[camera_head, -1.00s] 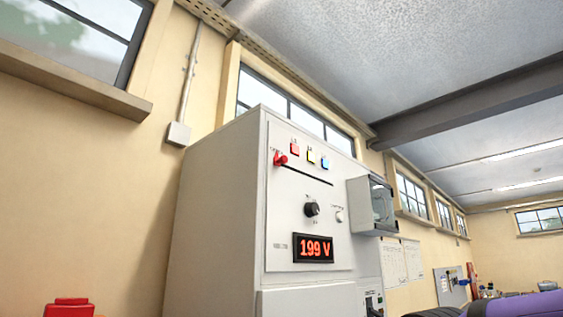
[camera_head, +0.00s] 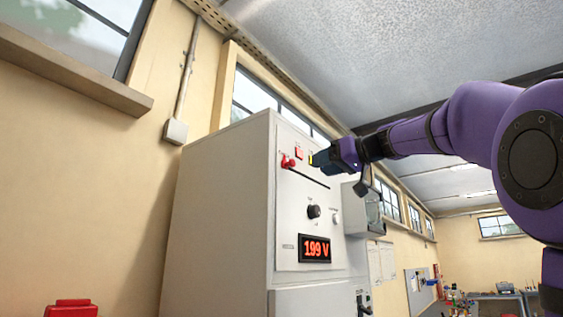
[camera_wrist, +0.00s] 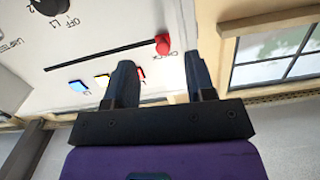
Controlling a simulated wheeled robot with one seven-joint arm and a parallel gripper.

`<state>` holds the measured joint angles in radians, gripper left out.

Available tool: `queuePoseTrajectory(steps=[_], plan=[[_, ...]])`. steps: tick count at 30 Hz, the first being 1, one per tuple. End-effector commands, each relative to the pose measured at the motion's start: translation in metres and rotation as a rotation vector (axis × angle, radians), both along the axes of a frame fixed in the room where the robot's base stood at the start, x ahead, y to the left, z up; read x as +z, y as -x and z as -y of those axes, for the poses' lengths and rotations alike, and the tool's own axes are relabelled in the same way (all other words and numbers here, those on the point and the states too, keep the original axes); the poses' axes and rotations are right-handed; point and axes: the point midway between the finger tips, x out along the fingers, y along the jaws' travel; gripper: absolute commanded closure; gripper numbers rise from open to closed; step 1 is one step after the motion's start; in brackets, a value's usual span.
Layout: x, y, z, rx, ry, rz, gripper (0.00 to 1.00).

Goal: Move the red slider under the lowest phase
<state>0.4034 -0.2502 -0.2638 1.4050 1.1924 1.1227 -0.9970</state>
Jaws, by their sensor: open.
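The red slider (camera_head: 288,161) sits at the left end of a black slot (camera_head: 308,178) on the grey cabinet's front panel. Above the slot are a red phase square (camera_head: 299,152) and a yellow one (camera_head: 311,158); my arm hides the blue one in the head view. The wrist view shows the blue (camera_wrist: 79,87), yellow (camera_wrist: 102,80) and part of the red square (camera_wrist: 141,74). My gripper (camera_head: 315,160) is open and empty before the panel's top. In the wrist view the slider (camera_wrist: 163,44) appears beyond the gap between my fingertips (camera_wrist: 158,62); contact is not visible.
A black selector knob (camera_head: 314,211) and a display (camera_head: 314,248) reading 199 V are lower on the panel. A clear-fronted box (camera_head: 364,205) juts from the cabinet's right side. A red object (camera_head: 70,308) is at lower left. A window (camera_wrist: 275,50) is beside the cabinet.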

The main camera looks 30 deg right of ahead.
Motion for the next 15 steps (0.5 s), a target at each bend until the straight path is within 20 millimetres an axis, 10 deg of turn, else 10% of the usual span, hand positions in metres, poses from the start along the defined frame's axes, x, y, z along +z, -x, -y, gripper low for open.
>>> queuePoseTrajectory(steps=[15], plan=[[0.033,-0.035,0.0,0.002,0.043,0.101,0.5]])
